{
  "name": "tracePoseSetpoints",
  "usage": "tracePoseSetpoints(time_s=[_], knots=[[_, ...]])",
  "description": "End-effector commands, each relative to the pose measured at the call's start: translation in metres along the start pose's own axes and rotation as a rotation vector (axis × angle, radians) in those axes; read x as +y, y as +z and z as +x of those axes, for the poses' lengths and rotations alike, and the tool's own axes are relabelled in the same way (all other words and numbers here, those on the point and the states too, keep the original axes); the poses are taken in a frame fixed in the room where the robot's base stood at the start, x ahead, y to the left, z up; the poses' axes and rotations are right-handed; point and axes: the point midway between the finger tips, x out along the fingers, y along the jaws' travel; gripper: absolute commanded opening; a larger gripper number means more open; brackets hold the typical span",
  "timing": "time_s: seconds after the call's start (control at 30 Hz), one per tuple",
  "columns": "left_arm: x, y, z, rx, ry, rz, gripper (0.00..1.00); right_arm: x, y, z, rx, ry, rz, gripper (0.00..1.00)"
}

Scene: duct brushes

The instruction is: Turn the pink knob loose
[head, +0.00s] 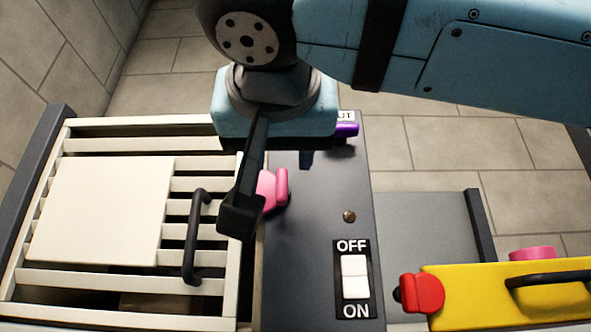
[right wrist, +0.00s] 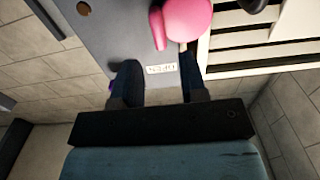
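The pink knob (head: 272,190) sits on the dark grey panel (head: 310,235), beside the slatted cream grille. In the head view my right gripper's near finger partly hides it. My right gripper (head: 270,188) reaches down from above, its fingers apart. In the right wrist view the gripper (right wrist: 159,62) is open with nothing between its fingers. The pink knob (right wrist: 185,20) shows there just beyond the fingertips, closer to the right-hand finger. I cannot tell whether that finger touches it. My left gripper is in neither view.
A purple knob (head: 346,130) is close to my right gripper. An OFF/ON switch (head: 355,277) is lower on the panel. The cream grille (head: 180,145) has a black handle (head: 192,240). A yellow part (head: 500,300) with a red knob (head: 425,293) stands at lower right.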

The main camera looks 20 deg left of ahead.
Motion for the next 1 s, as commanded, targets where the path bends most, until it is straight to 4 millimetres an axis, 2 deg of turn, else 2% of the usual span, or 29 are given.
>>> tracePoseSetpoints(time_s=[0.03, 0.13, 0.3, 0.67, 0.83, 1.0], knots=[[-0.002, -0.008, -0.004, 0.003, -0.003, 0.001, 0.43, 0.000, -0.005, 0.010, 0.000, 0.001, 0.000, 0.39], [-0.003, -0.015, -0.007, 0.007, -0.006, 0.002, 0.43, 0.000, -0.004, 0.025, 0.001, 0.000, -0.001, 0.39], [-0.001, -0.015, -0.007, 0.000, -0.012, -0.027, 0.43, -0.001, -0.002, 0.042, 0.001, -0.001, 0.000, 0.39], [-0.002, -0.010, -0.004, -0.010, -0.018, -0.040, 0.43, -0.001, 0.000, 0.046, 0.001, -0.002, 0.000, 0.39], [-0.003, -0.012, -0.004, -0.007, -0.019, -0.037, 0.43, -0.001, 0.000, 0.046, 0.002, -0.002, 0.000, 0.00], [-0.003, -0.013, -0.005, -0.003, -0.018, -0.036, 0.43, -0.001, 0.000, 0.046, 0.002, -0.002, -0.001, 0.00]])
